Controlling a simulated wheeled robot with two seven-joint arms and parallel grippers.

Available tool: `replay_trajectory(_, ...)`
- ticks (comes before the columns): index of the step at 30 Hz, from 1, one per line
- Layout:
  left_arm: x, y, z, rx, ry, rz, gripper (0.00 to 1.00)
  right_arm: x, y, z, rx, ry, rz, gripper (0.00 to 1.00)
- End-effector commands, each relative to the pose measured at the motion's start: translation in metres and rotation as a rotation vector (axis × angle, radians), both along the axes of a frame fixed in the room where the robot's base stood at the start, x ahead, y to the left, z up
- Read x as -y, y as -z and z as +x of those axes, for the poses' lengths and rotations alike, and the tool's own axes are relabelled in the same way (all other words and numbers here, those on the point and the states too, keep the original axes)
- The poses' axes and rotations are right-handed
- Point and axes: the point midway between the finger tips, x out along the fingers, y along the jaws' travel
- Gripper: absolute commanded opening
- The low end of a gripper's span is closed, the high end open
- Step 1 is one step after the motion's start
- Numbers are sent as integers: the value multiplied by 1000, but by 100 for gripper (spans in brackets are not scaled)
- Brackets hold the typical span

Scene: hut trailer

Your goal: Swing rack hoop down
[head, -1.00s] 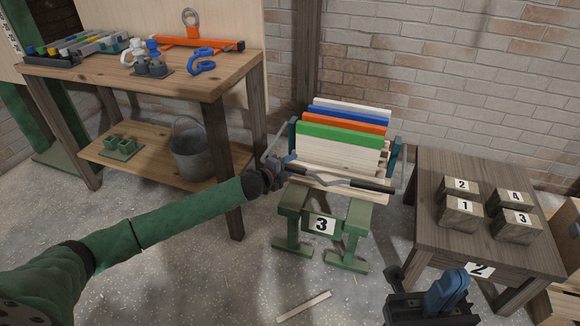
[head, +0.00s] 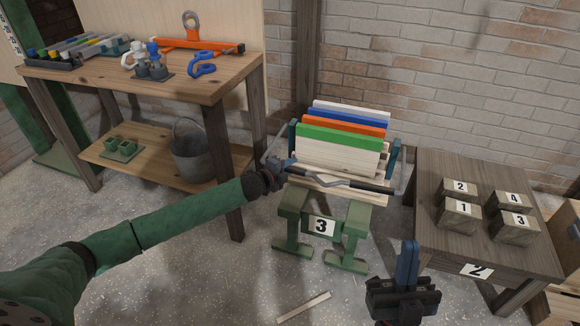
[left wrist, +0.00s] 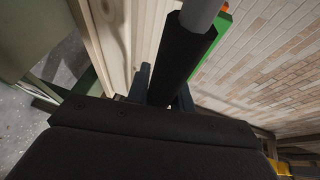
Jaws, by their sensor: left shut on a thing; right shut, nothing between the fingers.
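The rack hoop (head: 404,170) is a grey metal tube with a black sleeve along its front bar. It is low at the front of the green rack stand (head: 350,218) marked 3, with the bar crossing before the upright boards. My left gripper (head: 286,165) is at the left end of the front bar. In the left wrist view it is shut on the hoop's black sleeve (left wrist: 184,58), with a finger on either side; grey tube shows beyond. My right gripper (head: 408,246) is shut and empty, pointing up in front of the side table, away from the hoop.
White, blue, orange and green boards (head: 338,139) stand in the rack. A side table (head: 433,241) with numbered blocks is at the right. A workbench (head: 150,98) with tools and a bucket (head: 192,155) is at the left. A loose strip (head: 303,307) lies on the floor.

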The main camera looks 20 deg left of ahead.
Motion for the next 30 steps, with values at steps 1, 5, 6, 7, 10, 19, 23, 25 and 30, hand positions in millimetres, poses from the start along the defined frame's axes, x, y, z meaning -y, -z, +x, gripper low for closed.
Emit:
replay_trajectory(1, 0, -4, 0, 1, 0, 0, 0, -3, 10, 9, -52, -3, -13, 0)
replay_trajectory(5, 0, -7, 1, 2, 0, 0, 0, -11, 41, 31, -185, -9, -47, 0)
replay_trajectory(6, 0, -7, 1, 2, 0, 0, 0, -13, 51, 37, -224, -10, -58, 0)
replay_trajectory(7, 0, -8, 1, 2, 0, 0, 0, -14, 59, 41, -254, -12, -65, 0)
replay_trajectory(10, 0, -10, 1, 2, 0, 0, 0, -19, 84, 53, -350, -17, -89, 0)
replay_trajectory(19, -1, -12, 1, 2, -1, 0, 0, -25, 128, 69, -500, -25, -126, 0)
replay_trajectory(23, -1, -12, 1, 2, -1, 0, 0, -25, 129, 70, -505, -26, -127, 0)
replay_trajectory(25, -1, -12, 1, 2, -1, 0, 0, -25, 129, 69, -504, -26, -127, 0)
replay_trajectory(30, -1, -12, 1, 2, -1, 0, 36, -25, 129, 69, -503, -25, -127, 0)
